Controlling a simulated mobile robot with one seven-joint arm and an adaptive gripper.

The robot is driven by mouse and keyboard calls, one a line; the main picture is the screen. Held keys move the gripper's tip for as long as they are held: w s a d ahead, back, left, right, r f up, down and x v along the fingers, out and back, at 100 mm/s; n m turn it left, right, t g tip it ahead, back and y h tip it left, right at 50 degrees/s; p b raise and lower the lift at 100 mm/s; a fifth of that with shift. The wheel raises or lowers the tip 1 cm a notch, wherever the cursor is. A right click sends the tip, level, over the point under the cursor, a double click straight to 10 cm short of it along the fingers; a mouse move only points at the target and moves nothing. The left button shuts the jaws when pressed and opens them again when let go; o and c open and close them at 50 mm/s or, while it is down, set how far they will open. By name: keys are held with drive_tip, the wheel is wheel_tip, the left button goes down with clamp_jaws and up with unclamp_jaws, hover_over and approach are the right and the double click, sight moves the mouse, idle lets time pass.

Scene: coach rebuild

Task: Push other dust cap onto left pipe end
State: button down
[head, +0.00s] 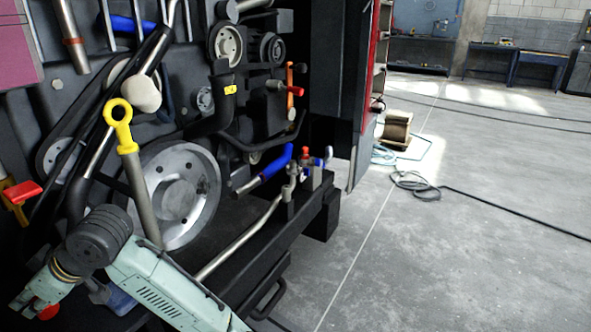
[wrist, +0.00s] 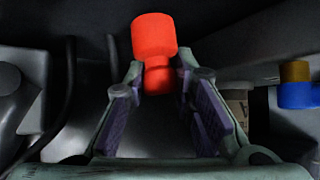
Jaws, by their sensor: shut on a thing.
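A red dust cap (wrist: 154,45) with a wider head and a narrower neck sits between the fingertips of my gripper (wrist: 160,85) in the wrist view. The gripper is shut on the neck. In the head view my gripper (head: 40,298) is low at the left edge, in front of the engine, and a bit of the red cap (head: 48,312) shows below it. I cannot make out the left pipe end in either view. A blue fitting with a brass-coloured part (wrist: 297,93) shows at the right of the wrist view, apart from my gripper.
The engine's large silver pulley (head: 178,195) and a yellow-ringed dipstick (head: 120,125) stand close to my arm. A red-handled part (head: 22,192) is above my gripper. A dark ledge (head: 265,240) carries small valves (head: 305,170). Open floor lies to the right.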

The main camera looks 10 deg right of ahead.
drive_tip(key=shift+r+p, duration=1.95)
drive_tip(key=shift+r, duration=0.55)
drive_tip(key=shift+d+f, duration=0.1)
